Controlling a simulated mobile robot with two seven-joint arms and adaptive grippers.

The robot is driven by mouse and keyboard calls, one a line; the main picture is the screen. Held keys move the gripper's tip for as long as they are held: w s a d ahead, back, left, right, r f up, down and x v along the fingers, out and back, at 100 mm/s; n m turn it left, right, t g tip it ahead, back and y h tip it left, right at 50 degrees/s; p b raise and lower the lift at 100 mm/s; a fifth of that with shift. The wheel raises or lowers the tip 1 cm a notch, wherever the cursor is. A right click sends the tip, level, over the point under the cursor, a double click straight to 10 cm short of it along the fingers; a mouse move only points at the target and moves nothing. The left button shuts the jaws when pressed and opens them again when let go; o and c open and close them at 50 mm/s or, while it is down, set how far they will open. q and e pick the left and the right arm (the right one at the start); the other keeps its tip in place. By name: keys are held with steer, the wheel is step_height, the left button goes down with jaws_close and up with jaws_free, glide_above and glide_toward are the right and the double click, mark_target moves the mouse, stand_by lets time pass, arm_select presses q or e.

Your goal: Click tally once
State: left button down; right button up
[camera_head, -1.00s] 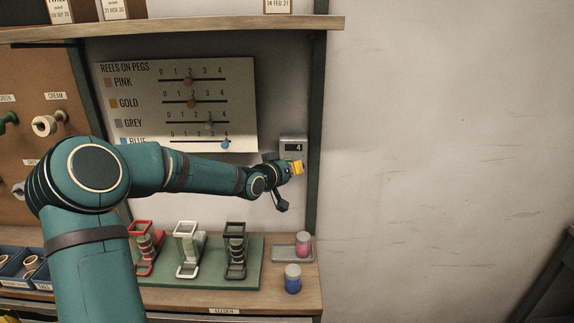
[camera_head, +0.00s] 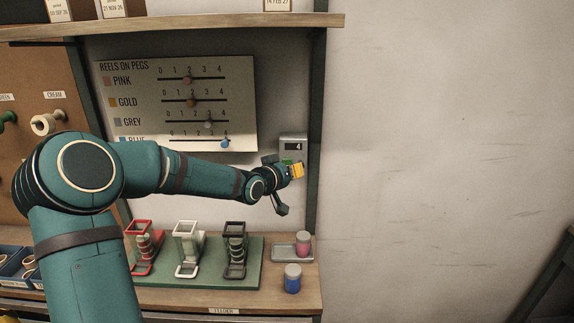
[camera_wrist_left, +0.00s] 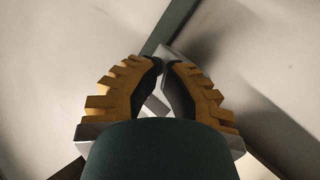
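The tally (camera_head: 293,142) is a small grey box on the wall beside the dark post, and its display reads 4. A small green patch, perhaps its button, shows at its lower part in the head view. My left gripper (camera_head: 297,170) is just below and in front of the tally, partly covering its lower part. Whether it touches the tally I cannot tell. In the left wrist view the fingertips of the left gripper (camera_wrist_left: 164,66) are close together with nothing visible held, and a light grey edge shows behind them. My right gripper is not in view.
A chart board (camera_head: 240,100) hangs left of the tally. Below, a green mat (camera_head: 205,268) holds red, white and black holders. A grey tray (camera_head: 283,254) with a pink-filled jar and a blue jar (camera_head: 292,279) stand right of it. A shelf (camera_head: 220,28) runs above.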

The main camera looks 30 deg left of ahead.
arm_select(q)
steer(key=s+d, duration=0.1)
steer(key=s, duration=0.2)
steer(key=s+d, duration=0.1)
steer(key=shift+s+d, duration=0.15)
steer(key=shift+d, duration=0.15)
stand_by(1.0)
steer(key=s+d+f+g+h, duration=0.2)
steer(key=s+d+f+g, duration=0.1)
steer(key=d+f, duration=0.65)
steer(key=s+d+f+g+h, duration=0.1)
steer(key=s+d+f+g, duration=0.4)
steer(key=f, duration=0.8)
steer(key=s+d+f+m+g, duration=0.1)
steer(key=s+d+f+g, duration=0.1)
steer(key=s+d+f, duration=0.3)
steer(key=s+d+f+m+g, duration=0.2)
steer(key=s+d+f, duration=0.4)
steer(key=s+f, duration=0.3)
steer(key=s+g, duration=0.1)
steer(key=s, duration=0.3)
steer(key=shift+s+f+g, duration=0.15)
steer(key=shift+f+g, duration=0.1)
steer(key=shift+g, duration=0.05)
